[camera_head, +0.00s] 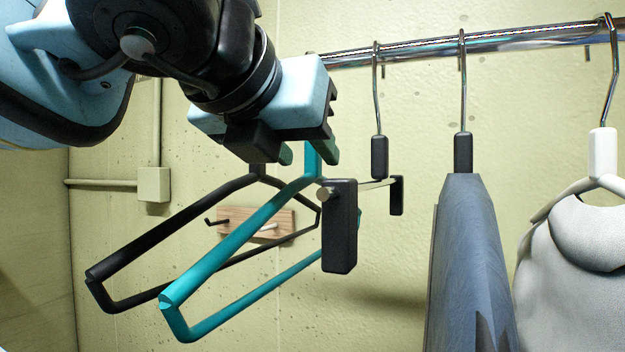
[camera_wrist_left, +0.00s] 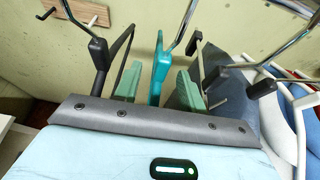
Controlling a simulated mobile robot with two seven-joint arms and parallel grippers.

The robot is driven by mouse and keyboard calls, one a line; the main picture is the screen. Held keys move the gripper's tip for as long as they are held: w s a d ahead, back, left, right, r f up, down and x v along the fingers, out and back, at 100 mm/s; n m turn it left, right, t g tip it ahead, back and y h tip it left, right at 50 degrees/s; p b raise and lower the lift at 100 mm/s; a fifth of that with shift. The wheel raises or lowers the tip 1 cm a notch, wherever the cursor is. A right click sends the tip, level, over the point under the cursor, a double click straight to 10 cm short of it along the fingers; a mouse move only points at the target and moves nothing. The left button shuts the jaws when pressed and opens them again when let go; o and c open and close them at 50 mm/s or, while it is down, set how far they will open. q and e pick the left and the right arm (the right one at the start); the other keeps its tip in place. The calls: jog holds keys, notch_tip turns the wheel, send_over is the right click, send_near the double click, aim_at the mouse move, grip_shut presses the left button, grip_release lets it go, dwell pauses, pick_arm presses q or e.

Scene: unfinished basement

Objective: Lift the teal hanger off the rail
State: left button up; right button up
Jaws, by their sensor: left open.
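The teal hanger (camera_head: 235,240) hangs at the left end of the metal rail (camera_head: 420,52), its hook hidden behind my left arm in the head view. My left gripper (camera_head: 308,153) is open at the hanger's neck. In the left wrist view the teal neck (camera_wrist_left: 157,72) stands between the two green finger pads of the left gripper (camera_wrist_left: 158,86), with gaps visible on both sides. My right gripper is in neither view.
A black hanger (camera_head: 150,232) hangs close on the left of the teal one. To the right are a clip hanger (camera_head: 379,157), a blue-grey garment (camera_head: 465,260) and a white garment (camera_head: 575,255). A wooden peg board (camera_head: 275,226) is on the wall behind.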

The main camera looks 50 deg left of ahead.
aim_at(310, 153)
pick_arm(q)
jog(key=x, duration=0.4)
jog(key=shift+w+a+p, duration=0.15)
jog(key=shift+w+p, duration=0.15)
jog(key=shift+w, duration=0.15)
grip_shut()
